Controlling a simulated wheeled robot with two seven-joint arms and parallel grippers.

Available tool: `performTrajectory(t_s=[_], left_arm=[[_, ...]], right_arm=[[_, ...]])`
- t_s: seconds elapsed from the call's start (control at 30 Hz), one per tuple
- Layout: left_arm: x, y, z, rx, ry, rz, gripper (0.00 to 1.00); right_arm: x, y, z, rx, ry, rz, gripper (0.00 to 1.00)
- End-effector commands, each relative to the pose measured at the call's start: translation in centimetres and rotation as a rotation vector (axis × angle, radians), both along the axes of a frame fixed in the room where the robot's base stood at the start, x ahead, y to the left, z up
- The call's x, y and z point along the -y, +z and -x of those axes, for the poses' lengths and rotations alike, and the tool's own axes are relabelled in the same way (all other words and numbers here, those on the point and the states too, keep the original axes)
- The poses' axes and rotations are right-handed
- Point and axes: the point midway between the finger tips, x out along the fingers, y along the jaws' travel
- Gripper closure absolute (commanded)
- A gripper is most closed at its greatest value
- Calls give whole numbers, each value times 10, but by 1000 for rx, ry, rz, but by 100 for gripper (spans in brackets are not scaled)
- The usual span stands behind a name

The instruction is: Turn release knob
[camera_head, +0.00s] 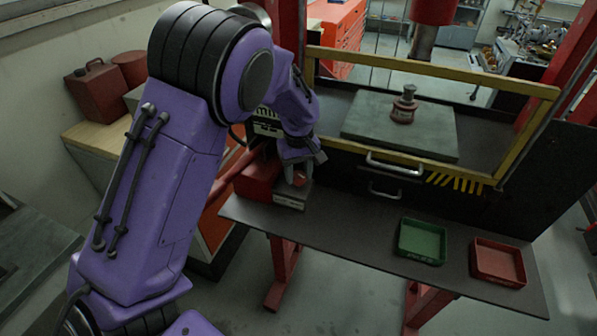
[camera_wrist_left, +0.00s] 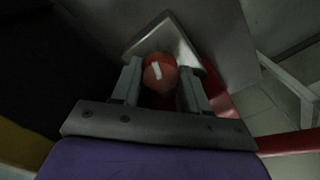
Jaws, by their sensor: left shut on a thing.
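The release knob (camera_wrist_left: 158,66) is a round red knob with a pale mark on its face. In the left wrist view it sits between the two grey fingers of my left gripper (camera_wrist_left: 161,85), which is shut on it. The knob's base is mostly hidden by the gripper. My right gripper is in neither view.
A red press frame with a yellow-edged guard (camera_head: 440,73) stands behind the bench. A grey plate (camera_head: 362,127) inside holds a red and metal part (camera_head: 404,106). A green tray (camera_head: 421,259) and a red tray (camera_head: 497,284) stand at the bench's right. The bench middle is clear.

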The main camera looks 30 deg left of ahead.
Motion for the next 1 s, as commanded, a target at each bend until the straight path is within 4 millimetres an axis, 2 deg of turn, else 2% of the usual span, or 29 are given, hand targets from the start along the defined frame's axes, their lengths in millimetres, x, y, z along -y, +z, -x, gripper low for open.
performTrajectory(t_s=[0.3, 0.33, 0.4, 0.67, 0.77, 0.87, 1.0], left_arm=[[-1, 2, -2, 7, 2, -3, 86], [-1, 2, -2, 7, 2, -3, 53], [-1, 2, -2, 5, 1, -2, 30], [0, 1, -1, 3, 1, 0, 30], [0, 6, -1, 4, 0, -1, 30], [0, 23, -2, 8, 0, -1, 30], [0, 59, -2, 9, 0, -1, 30]], right_arm=[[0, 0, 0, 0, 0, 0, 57], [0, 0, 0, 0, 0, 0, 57], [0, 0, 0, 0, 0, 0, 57], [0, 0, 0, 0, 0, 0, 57], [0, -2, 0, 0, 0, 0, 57], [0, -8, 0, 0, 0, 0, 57], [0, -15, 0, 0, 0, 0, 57]])
